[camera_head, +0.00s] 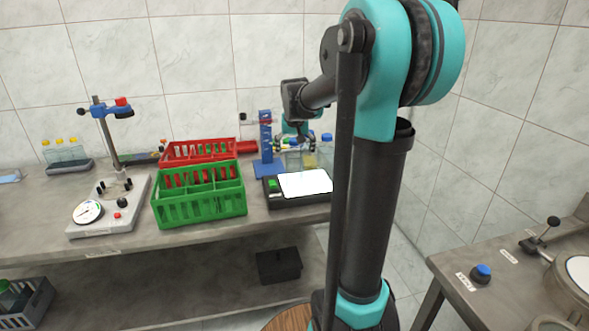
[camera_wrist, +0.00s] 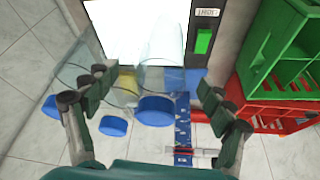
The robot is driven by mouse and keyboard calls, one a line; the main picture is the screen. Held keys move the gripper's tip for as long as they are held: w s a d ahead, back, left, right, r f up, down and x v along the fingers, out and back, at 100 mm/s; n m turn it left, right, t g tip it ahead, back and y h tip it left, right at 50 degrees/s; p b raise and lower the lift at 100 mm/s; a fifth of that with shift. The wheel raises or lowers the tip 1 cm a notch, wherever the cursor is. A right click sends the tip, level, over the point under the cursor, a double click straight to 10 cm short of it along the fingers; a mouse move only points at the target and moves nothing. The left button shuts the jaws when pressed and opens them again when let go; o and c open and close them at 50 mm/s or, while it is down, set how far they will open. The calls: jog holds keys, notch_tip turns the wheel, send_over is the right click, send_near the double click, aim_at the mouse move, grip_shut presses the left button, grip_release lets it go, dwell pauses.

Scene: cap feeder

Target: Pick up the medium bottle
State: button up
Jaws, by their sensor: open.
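Several clear bottles with blue caps stand behind the white-topped device in the head view, one holding yellow liquid (camera_head: 310,160). In the wrist view I see three blue caps: one at the left (camera_wrist: 50,106), a middle one (camera_wrist: 113,126) and a larger one (camera_wrist: 155,110). I cannot tell for sure which belongs to the medium bottle. My gripper (camera_wrist: 150,80) is open, with its fingers either side of the middle and larger caps. No grip on a bottle shows. In the head view my gripper (camera_head: 298,138) is small and partly hidden among the bottles.
The device with a white top (camera_head: 304,184) and green button stands in front of the bottles. A green crate (camera_head: 199,212) and a red crate (camera_head: 198,150) stand to the left. A blue stand (camera_head: 266,140) is close by.

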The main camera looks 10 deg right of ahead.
aim_at(295, 166)
jog(key=shift+x, duration=2.95)
jog(key=shift+w, duration=0.15)
jog(key=shift+a+r, duration=0.1)
jog(key=c, duration=1.7)
jog(key=shift+c, duration=0.3)
jog(key=shift+r, duration=0.1)
